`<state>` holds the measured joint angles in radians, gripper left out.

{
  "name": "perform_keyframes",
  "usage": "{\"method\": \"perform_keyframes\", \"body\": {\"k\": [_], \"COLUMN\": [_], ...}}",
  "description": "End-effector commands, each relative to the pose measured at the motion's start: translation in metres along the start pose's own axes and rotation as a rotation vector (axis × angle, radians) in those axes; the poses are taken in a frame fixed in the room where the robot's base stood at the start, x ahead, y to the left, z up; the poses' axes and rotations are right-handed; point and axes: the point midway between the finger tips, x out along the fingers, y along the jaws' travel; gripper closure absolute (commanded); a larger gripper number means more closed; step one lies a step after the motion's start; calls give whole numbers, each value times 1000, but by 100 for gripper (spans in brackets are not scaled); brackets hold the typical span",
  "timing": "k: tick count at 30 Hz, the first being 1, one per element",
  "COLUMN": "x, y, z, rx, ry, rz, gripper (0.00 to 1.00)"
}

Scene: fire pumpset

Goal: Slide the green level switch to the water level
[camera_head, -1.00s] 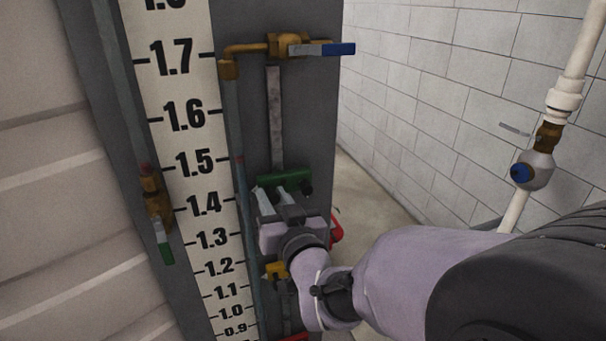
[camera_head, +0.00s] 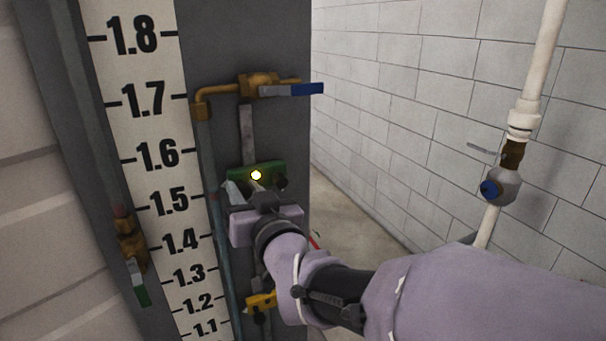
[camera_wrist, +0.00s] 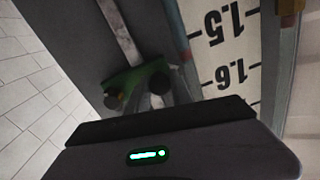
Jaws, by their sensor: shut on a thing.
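The green level switch (camera_head: 273,170) sits on a vertical metal rail (camera_head: 246,134) right of the white scale (camera_head: 165,240), roughly beside the 1.5 to 1.6 numbers. A yellow spot shows on its front. My gripper (camera_head: 257,186) is shut on the switch from the front and below; its exact contact is partly hidden. In the wrist view the green switch (camera_wrist: 122,79) shows just beyond my gripper (camera_wrist: 158,92), with dark knobs. A thin tube (camera_head: 203,148) runs beside the scale, with a reddish mark near 1.5; I cannot clearly read the water in it.
A brass valve with a blue handle (camera_head: 306,89) is above the rail. A green-handled valve (camera_head: 137,283) is left of the scale. A white pipe with a valve (camera_head: 502,186) stands at the right.

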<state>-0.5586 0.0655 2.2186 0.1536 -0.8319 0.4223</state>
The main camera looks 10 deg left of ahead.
Motion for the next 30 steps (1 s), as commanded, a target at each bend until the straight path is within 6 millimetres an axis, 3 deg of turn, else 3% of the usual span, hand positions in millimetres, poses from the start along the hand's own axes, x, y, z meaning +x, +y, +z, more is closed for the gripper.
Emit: {"method": "perform_keyframes", "body": {"k": [1, 3, 4, 12, 16, 20, 27, 30], "x": [0, 0, 0, 0, -12, -42, -122, -147], "y": [0, 0, 0, 0, 0, 0, 0, 1], "z": [0, 0, 0, 1, 0, 1, 1, 4], "rx": [0, 0, 0, 0, 0, 0, 0, 0], "ry": [0, 0, 0, 0, 2, 4, 5, 7], "rz": [-1, 0, 0, 0, 0, 0, 0, 0], "gripper": [67, 54, 52, 52, 52, 52, 52, 52]}}
